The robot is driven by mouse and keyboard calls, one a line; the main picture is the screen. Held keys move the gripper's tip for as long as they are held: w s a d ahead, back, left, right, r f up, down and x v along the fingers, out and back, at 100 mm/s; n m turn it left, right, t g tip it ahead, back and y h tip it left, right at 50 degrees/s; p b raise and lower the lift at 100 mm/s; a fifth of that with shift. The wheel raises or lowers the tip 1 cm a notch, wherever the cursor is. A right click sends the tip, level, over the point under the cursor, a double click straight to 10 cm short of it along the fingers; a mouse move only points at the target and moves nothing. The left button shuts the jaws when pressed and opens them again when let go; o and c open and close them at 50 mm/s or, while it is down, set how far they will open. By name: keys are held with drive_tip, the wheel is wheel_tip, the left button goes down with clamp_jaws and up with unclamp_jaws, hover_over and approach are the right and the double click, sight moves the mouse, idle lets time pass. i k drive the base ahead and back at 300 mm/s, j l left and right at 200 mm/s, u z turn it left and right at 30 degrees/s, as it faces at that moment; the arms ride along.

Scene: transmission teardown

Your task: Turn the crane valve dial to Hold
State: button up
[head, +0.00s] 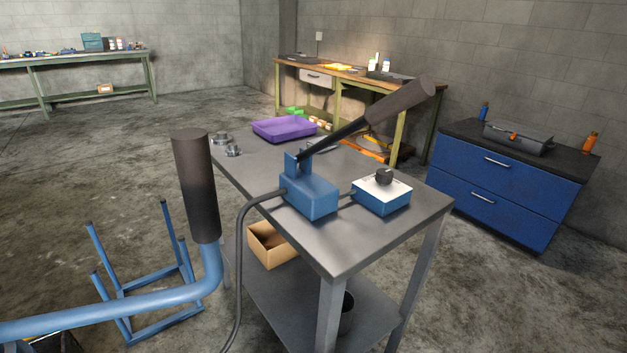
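The valve box (382,202) is a small blue box with a white top plate. It stands near the right edge of the grey metal table (335,245). A dark round dial (384,176) sits on its top. The dial's pointer and any labels are too small to read. A blue hand pump (309,197) stands just left of the valve box, with a dark lever and thick grip (400,98) slanting up to the right above the dial. A dark hose joins the pump. My gripper is not in view.
A blue bar with an upright dark grip (196,185) rises at the left foreground. A purple tray (284,129) and metal parts (221,139) lie at the table's far end. A blue drawer cabinet (508,185) stands right. Open floor lies left.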

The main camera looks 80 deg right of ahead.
sight(384, 176)
drive_tip(key=z, duration=1.8)
drive_tip(key=l, duration=0.35)
drive_tip(key=i+l, duration=0.15)
drive_tip(key=l, duration=0.5)
drive_tip(key=i+z, duration=0.05)
